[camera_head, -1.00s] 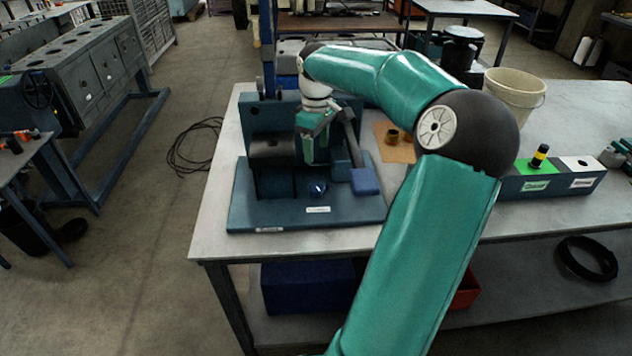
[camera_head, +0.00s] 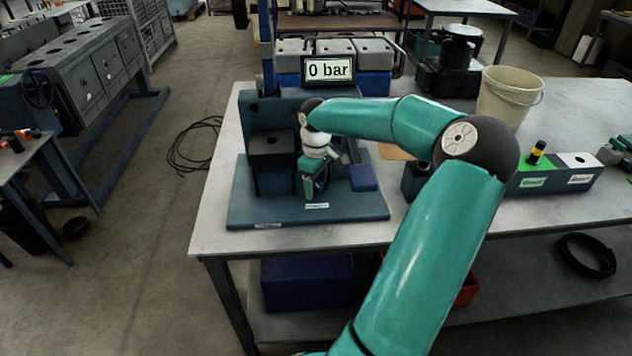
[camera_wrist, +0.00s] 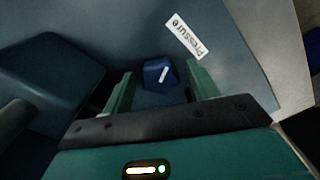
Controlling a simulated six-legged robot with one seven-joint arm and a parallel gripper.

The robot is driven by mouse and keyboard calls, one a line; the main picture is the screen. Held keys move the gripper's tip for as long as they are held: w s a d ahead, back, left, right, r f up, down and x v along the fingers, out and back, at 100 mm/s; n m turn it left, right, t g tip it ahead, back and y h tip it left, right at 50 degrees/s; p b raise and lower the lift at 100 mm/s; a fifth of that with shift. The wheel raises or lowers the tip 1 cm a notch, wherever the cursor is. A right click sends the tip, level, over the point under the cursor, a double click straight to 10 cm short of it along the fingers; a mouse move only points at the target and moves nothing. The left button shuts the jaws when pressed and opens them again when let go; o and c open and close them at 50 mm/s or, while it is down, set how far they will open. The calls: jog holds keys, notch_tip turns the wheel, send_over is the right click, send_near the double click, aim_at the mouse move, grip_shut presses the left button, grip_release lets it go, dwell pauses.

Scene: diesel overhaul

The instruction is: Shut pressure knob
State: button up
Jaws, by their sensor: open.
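The pressure knob (camera_wrist: 160,72) is a small dark blue knob with a white pointer line, set on a blue-grey panel. A white "Pressure" label (camera_wrist: 185,37) is beside it in the wrist view. My gripper (camera_wrist: 160,88) is open, with one green finger on each side of the knob in that view; I cannot tell whether either touches it. In the head view my gripper (camera_head: 313,185) is low over the front of the blue test stand (camera_head: 260,212) and hides the knob. A display (camera_head: 328,70) above the stand reads "0 bar".
A blue block (camera_head: 362,178) is just right of my gripper on the stand. The stand sits on a grey workbench (camera_head: 222,180). A green and white labelled box (camera_head: 555,180) and a beige bucket (camera_head: 508,98) stand to the right.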

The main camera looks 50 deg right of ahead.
jog(key=c, duration=1)
jog(key=shift+a, duration=0.1)
jog(key=shift+a+f+m, duration=0.1)
jog(key=shift+f+m, duration=0.1)
jog(key=shift+m, duration=0.2)
jog(key=shift+r+m, duration=0.2)
jog(key=shift+m, duration=1.7)
jog(key=o, duration=1)
jog(key=shift+r, duration=0.1)
jog(key=shift+d, duration=0.2)
